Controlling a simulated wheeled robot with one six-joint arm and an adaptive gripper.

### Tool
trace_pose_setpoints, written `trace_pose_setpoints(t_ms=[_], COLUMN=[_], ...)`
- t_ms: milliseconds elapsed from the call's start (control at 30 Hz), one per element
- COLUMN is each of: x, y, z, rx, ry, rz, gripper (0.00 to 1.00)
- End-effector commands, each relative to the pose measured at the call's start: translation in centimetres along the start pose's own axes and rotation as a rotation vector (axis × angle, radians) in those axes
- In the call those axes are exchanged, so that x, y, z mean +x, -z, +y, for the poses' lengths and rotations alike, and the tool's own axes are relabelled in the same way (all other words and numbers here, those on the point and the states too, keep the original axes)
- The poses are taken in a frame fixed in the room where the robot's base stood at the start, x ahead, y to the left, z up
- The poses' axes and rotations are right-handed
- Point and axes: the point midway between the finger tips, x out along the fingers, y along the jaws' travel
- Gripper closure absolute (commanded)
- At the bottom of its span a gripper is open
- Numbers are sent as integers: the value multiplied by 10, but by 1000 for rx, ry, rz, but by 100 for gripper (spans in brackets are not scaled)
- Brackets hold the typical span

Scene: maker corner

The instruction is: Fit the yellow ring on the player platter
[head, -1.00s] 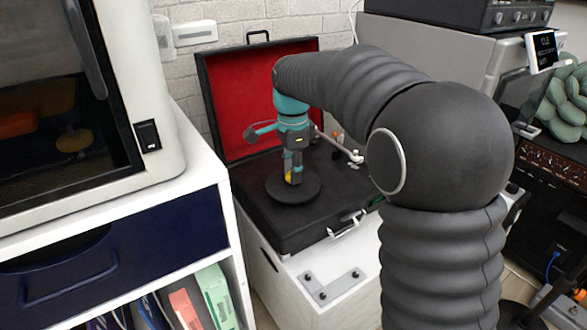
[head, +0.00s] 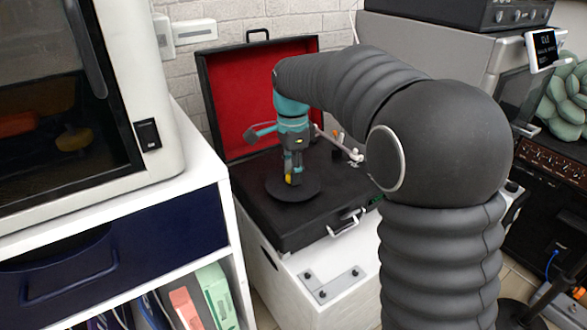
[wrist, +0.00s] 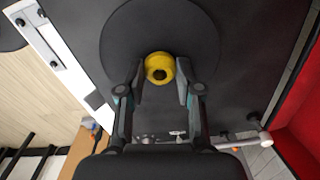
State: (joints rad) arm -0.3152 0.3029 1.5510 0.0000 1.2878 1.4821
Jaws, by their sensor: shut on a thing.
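The yellow ring (wrist: 159,67) sits between the fingertips of my gripper (wrist: 160,75) in the wrist view. My gripper is shut on it. I cannot tell whether the ring touches the platter.
The player is a black case (head: 290,230) with its red-lined lid (head: 225,110) open behind. A tonearm (head: 338,145) lies to the right of my gripper. A white shelf unit (head: 190,180) with a machine on it stands close on the left.

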Motion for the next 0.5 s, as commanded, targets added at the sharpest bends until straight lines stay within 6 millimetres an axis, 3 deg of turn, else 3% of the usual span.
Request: trace_pose_setpoints(t_ms=[333,367,500], x=[7,6,6], y=[0,0,0], z=[0,0,0], rx=[0,0,0], ry=[-1,0,0], rz=[0,0,0], gripper=[83,58,55])
